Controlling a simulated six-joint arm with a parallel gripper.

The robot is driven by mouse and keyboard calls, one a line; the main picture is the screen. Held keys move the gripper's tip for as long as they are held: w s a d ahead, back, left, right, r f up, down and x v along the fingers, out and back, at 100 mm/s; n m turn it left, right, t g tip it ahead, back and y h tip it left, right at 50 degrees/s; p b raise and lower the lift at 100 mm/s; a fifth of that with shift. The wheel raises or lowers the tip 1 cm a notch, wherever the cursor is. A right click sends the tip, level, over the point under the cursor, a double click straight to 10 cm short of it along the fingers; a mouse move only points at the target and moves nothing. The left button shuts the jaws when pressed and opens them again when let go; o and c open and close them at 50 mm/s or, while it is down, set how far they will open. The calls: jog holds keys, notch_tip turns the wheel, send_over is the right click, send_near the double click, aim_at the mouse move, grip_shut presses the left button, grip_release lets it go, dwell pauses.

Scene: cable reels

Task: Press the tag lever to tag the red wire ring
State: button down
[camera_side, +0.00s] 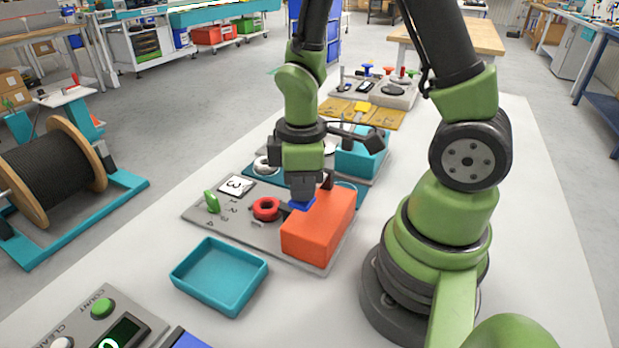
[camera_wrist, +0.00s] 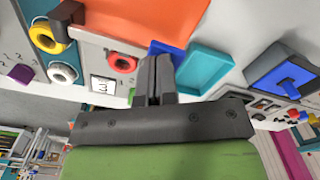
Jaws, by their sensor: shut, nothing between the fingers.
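The red wire ring (camera_side: 266,208) lies on the grey station plate, left of the orange-red box (camera_side: 318,228). In the wrist view the ring (camera_wrist: 123,63) shows left of my fingers. A blue lever (camera_side: 301,204) sticks out from the box on the ring's side. My gripper (camera_side: 303,197) is shut and empty, pointing down right at the lever. In the wrist view my fingers (camera_wrist: 155,72) partly hide the lever (camera_wrist: 166,48). I cannot tell whether they touch it. A green pointer knob (camera_side: 212,201) and a white card reading 3 (camera_side: 236,186) are on the same plate.
An empty teal tray (camera_side: 220,275) stands in front of the plate. A grey counter box with a green COUNT button (camera_side: 102,308) is at the near left. Similar stations with a white ring (camera_side: 262,166) and a yellow base (camera_side: 381,113) stand behind. The white table is clear at right.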

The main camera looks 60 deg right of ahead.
notch_tip(320, 180, down, 3)
jog(key=shift+s+r, duration=0.1)
jog(key=shift+r, duration=0.35)
notch_tip(320, 180, up, 12)
jog(key=shift+f, duration=0.2)
dwell(1.1)
